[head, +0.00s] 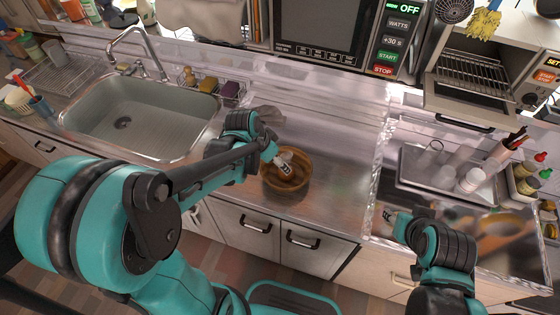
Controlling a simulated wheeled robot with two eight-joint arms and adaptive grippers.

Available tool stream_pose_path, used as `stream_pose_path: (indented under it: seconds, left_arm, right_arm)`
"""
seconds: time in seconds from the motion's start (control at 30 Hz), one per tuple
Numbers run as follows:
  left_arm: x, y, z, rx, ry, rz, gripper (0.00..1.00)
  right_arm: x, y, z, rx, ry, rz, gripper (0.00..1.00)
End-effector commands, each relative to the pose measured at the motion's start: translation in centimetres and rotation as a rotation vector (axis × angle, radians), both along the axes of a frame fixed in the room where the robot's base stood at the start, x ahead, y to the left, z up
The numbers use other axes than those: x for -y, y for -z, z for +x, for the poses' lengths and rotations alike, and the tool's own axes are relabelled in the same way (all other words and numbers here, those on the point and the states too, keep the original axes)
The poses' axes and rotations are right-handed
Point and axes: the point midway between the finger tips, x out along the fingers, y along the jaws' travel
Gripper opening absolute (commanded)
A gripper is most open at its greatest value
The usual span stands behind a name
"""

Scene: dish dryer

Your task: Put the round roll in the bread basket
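The bread basket (268,185), a round brown bowl-like container, stands on the metal counter near its front edge. My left gripper (286,170) reaches over it from the left, its tip inside the outline of the rim. Whether its fingers are open or shut is too small to see. I cannot make out the round roll clearly; the gripper hides part of the basket's inside, which looks brown. My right gripper (388,216) is low at the right, beside the front edge of the counter, well apart from the basket. Its finger state is unclear.
A sink (140,118) with a tap is at the left. A metal tray (410,165) with cups stands at the right. A microwave (330,30) and a toaster oven (470,75) are at the back. The counter (330,150) right of the basket is clear.

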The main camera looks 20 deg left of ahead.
Motion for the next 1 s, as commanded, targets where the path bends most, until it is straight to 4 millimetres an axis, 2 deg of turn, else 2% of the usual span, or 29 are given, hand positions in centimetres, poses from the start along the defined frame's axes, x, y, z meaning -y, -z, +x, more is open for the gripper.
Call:
stream_pose_path:
  seconds: [0.17, 0.27, 0.5, 0.6, 0.8, 1.0]
  left_arm:
    - [-0.2, -1.6, -0.7, 0.003, -0.011, 0.001, 0.72]
    - [-0.1, -2.9, -1.9, 0.015, -0.056, 0.005, 0.72]
    - [0.0, -7.2, -7.4, 0.100, -0.285, -0.002, 0.72]
    - [-0.1, -8.2, -9.7, 0.143, -0.374, -0.017, 0.72]
    - [-0.3, -9.0, -12.3, 0.207, -0.490, -0.052, 0.72]
    - [-0.4, -9.1, -12.9, 0.225, -0.520, -0.063, 0.72]
  right_arm:
    - [0.0, -0.5, 0.0, 0.000, 0.000, 0.000, 0.40]
    - [0.0, -0.5, 0.0, 0.000, 0.000, 0.000, 0.40]
    - [0.0, -0.5, 0.0, 0.000, 0.000, 0.000, 0.40]
    - [0.0, -0.5, 0.0, 0.000, 0.000, 0.000, 0.40]
    - [0.0, -0.5, 0.0, 0.000, 0.000, 0.000, 0.40]
    - [0.0, -0.5, 0.0, 0.000, 0.000, 0.000, 0.40]
